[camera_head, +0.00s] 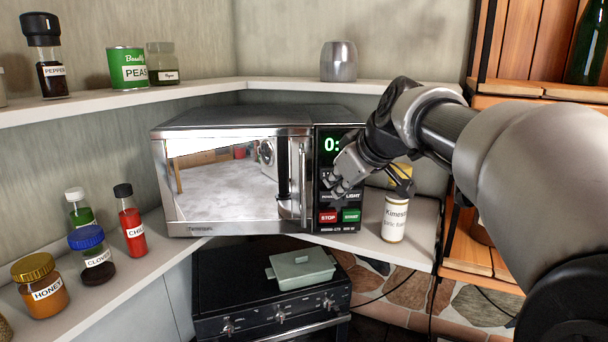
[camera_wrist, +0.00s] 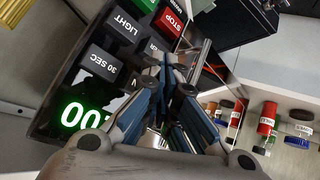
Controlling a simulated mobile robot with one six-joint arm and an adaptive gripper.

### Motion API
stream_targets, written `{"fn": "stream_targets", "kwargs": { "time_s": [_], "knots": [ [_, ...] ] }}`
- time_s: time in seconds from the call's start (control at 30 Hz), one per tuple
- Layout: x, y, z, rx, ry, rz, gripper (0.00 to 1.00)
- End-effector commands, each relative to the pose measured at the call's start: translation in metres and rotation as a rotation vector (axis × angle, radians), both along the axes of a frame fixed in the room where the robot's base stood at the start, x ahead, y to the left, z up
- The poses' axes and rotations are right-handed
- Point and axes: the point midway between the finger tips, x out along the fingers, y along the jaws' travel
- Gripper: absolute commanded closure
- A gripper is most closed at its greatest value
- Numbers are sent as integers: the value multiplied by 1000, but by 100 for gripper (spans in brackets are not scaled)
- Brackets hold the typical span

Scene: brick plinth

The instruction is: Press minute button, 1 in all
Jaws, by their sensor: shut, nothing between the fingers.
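The silver microwave (camera_head: 240,183) stands on the corner shelf with its door shut. Its black control panel (camera_head: 318,160) is on the right; the green display shows "0:" with the rest hidden by my gripper. The wrist view shows display digits "00" (camera_wrist: 82,115), a 30 SEC button (camera_wrist: 102,62), a LIGHT button (camera_wrist: 125,25) and a red STOP button (camera_wrist: 172,20). My gripper (camera_head: 333,190) is shut and empty, its fingertips (camera_wrist: 170,62) in front of the panel's button area. I cannot tell whether they touch a button. No minute button can be read; the fingers cover part of the panel.
A small white labelled bottle (camera_head: 395,222) stands right of the microwave, under my arm. Several jars, including honey (camera_head: 40,287), stand on the left shelf. A black stove (camera_head: 225,290) with a green dish (camera_head: 301,266) is below. A metal canister (camera_head: 338,62) sits on the upper shelf.

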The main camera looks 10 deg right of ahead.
Motion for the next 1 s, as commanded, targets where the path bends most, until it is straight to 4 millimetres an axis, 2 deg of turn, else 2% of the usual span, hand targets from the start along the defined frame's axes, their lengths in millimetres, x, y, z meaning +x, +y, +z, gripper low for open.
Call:
{"fn": "stream_targets", "kwargs": {
  "time_s": [1.0],
  "knots": [
    [9, -1, 0, 0, 0, 0, 100]
  ]
}}
